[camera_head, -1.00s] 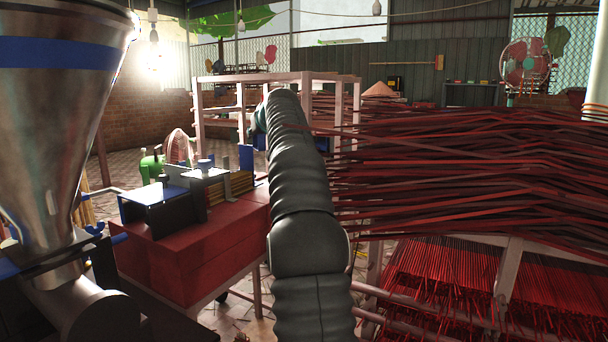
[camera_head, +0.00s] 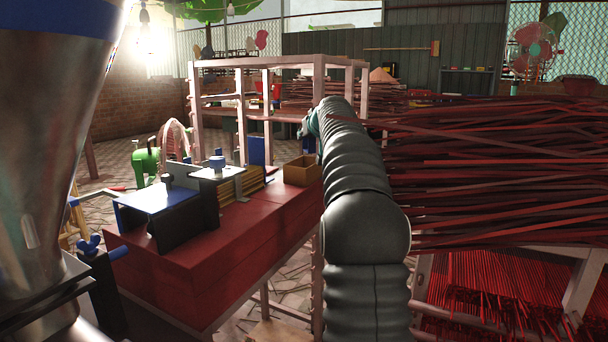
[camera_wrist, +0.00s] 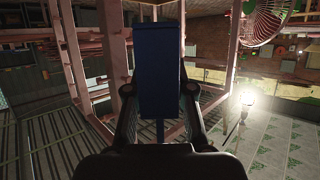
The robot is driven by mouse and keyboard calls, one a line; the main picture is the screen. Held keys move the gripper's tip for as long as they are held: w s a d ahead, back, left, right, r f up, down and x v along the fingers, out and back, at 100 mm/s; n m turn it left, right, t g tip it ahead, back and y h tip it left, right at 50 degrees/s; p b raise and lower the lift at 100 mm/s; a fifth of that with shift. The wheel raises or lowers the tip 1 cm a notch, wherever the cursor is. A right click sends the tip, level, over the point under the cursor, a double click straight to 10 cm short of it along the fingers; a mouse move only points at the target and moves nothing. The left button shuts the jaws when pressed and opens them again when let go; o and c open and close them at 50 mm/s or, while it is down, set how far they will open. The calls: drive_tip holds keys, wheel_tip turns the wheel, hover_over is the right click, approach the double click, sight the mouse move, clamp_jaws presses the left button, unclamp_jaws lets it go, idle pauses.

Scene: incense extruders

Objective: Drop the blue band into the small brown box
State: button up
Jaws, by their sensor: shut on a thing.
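The blue band (camera_wrist: 158,72) looks like a flat upright blue panel in the wrist view. My gripper (camera_wrist: 158,92) is shut on it, with one dark finger at each side. In the head view my arm hides most of the gripper; a small dark-blue patch (camera_head: 308,145) beside the arm's far end appears to be the held band. The small brown box (camera_head: 302,169) is open-topped and stands at the far right end of the red table, just left of my arm. The gripper end is above and beyond the box; the exact gap cannot be told. The box is not seen in the wrist view.
The red table (camera_head: 225,245) also carries a blue-and-black machine (camera_head: 165,210) and an upright blue plate (camera_head: 257,151). A metal hopper (camera_head: 45,150) fills the left side. Red incense stick racks (camera_head: 500,170) crowd the right. A pale shelf frame (camera_head: 193,110) stands behind.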

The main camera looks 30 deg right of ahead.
drive_tip(key=shift+f, duration=0.5)
drive_tip(key=o, duration=0.8)
drive_tip(key=shift+s, duration=0.1)
drive_tip(key=v, duration=1.2)
drive_tip(key=shift+r, duration=0.1)
